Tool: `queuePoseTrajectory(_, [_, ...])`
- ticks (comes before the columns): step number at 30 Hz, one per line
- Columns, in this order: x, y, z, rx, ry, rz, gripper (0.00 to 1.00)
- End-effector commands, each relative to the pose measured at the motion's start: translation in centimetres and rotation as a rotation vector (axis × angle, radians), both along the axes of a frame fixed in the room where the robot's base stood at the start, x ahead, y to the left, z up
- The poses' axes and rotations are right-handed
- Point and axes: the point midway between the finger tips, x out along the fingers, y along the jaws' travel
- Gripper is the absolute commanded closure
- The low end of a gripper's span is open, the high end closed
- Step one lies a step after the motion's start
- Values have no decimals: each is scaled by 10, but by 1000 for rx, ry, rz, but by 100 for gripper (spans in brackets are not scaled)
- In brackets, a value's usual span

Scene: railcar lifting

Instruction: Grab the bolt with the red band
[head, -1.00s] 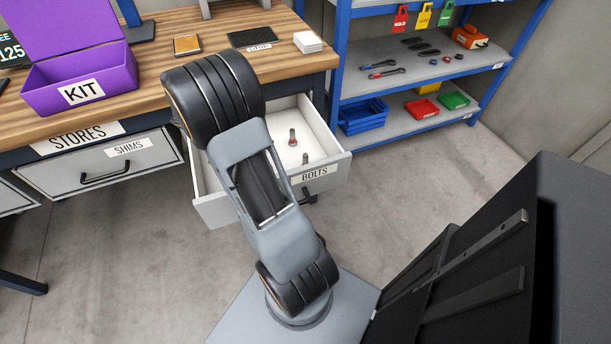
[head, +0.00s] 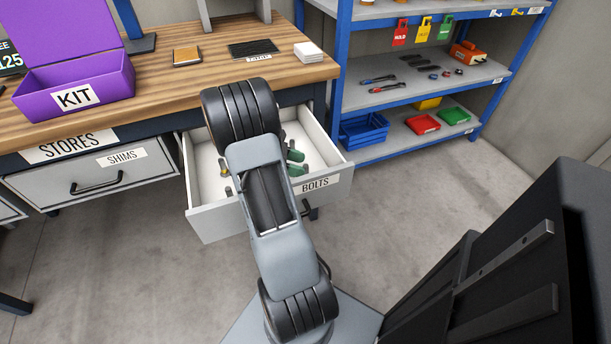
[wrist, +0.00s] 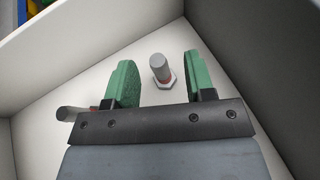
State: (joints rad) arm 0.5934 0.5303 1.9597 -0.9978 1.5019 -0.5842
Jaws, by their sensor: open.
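The bolt with the red band (wrist: 161,70) stands in the open drawer in the wrist view, grey shank up, with the red band low near its hex head. My gripper (wrist: 160,62) is open, its two green fingers on either side of the bolt with gaps showing; I cannot tell how deep the bolt is between them. In the head view my gripper (head: 294,162) is down in the bolts drawer (head: 214,222), and this bolt is hidden behind my arm. Another bolt (wrist: 78,114) shows partly behind the left finger in the wrist view.
The workbench (head: 180,83) overhangs the drawer's back; a blue shelf unit (head: 400,95) stands at the right.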

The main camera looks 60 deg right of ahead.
Motion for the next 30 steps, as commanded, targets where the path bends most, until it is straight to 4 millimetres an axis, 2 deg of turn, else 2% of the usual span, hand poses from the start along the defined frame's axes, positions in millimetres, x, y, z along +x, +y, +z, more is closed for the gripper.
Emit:
queuePoseTrajectory(10, [-33,-23,-18,0,0,-3,51])
queuePoseTrajectory(21, [-37,-26,-19,0,0,-2,52])
queuePoseTrajectory(30, [-37,-26,-19,0,0,-1,80])
